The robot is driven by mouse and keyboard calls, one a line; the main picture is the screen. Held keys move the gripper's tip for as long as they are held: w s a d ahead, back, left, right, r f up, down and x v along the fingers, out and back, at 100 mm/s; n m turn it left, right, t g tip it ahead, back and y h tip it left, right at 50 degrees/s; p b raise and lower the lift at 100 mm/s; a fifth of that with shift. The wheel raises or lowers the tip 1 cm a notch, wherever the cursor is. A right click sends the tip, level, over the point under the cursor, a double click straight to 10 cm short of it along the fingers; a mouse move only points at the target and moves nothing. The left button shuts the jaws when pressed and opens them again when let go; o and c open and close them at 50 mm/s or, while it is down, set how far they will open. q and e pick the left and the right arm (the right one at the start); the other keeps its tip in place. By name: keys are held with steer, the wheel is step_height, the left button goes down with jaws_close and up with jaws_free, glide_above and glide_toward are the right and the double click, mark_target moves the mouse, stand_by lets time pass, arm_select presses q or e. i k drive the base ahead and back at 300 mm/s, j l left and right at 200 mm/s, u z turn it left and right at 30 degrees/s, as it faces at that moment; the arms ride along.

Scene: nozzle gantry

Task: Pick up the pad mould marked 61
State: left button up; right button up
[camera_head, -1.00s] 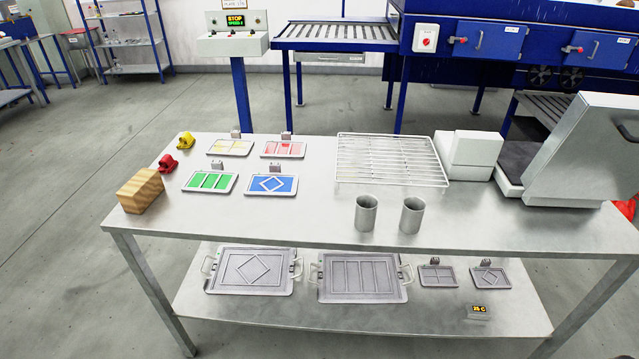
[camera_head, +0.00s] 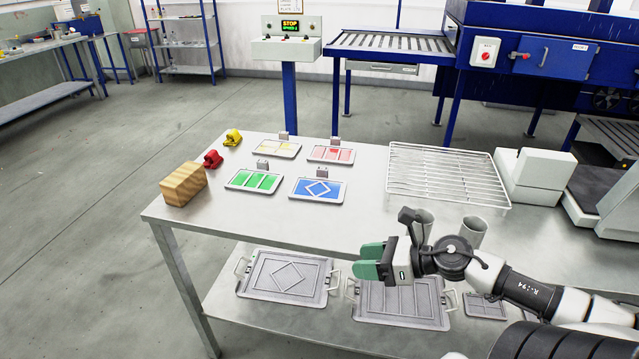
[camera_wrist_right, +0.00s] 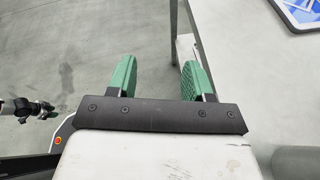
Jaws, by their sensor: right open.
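Four small pad moulds lie on the steel table, each with a little tag behind it: yellow (camera_head: 276,150), red (camera_head: 331,155), green (camera_head: 254,181) and blue with a diamond (camera_head: 317,190). The tags are too small to read, so I cannot tell which is 61. A corner of the blue mould shows at the top right in the right wrist view (camera_wrist_right: 299,12). My right gripper (camera_head: 370,262) is open and empty, in front of the blue mould and near the table's front edge. Its green fingers also show apart in the right wrist view (camera_wrist_right: 157,75).
A wooden block (camera_head: 184,184), a red clip-like item (camera_head: 213,159) and a yellow one (camera_head: 232,137) stand at the table's left. A wire rack (camera_head: 448,175) and metal cups (camera_head: 472,232) are to the right. Large trays (camera_head: 286,275) lie on the lower shelf.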

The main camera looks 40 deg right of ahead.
mark_target(321, 189)
steer(key=i+l, duration=0.5)
steer(key=l, duration=0.15)
steer(key=i+l, duration=0.5)
steer(key=l, duration=0.15)
